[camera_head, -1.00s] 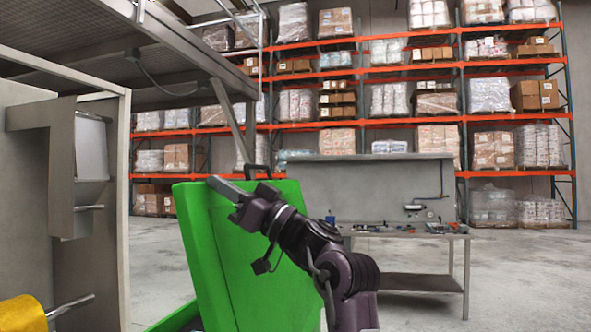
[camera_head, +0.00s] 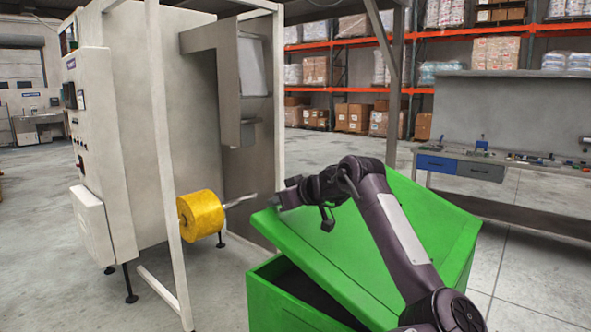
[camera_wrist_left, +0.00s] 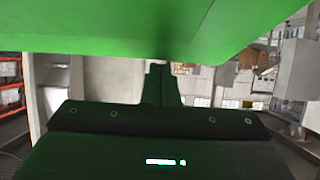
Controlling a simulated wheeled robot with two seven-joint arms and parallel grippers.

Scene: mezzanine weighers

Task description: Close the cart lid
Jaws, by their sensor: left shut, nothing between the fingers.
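The green cart (camera_head: 268,308) stands at the lower middle of the head view. Its green lid (camera_head: 312,248) slants over the box, partly lowered, with a dark gap between lid and rim at the front left. My left gripper (camera_head: 277,198) is shut and empty, at the lid's upper left edge; I cannot tell whether it touches. My arm hides part of the lid. In the left wrist view the shut fingers (camera_wrist_left: 160,84) point forward, with a green surface, likely the lid (camera_wrist_left: 150,35), close across the top. My right gripper is not in view.
A pale machine cabinet (camera_head: 125,140) with a frame stands left of the cart, and a yellow roll (camera_head: 200,215) on a bar sticks out near it. A workbench (camera_head: 520,160) stands behind at the right. Open floor (camera_head: 60,260) lies at the lower left.

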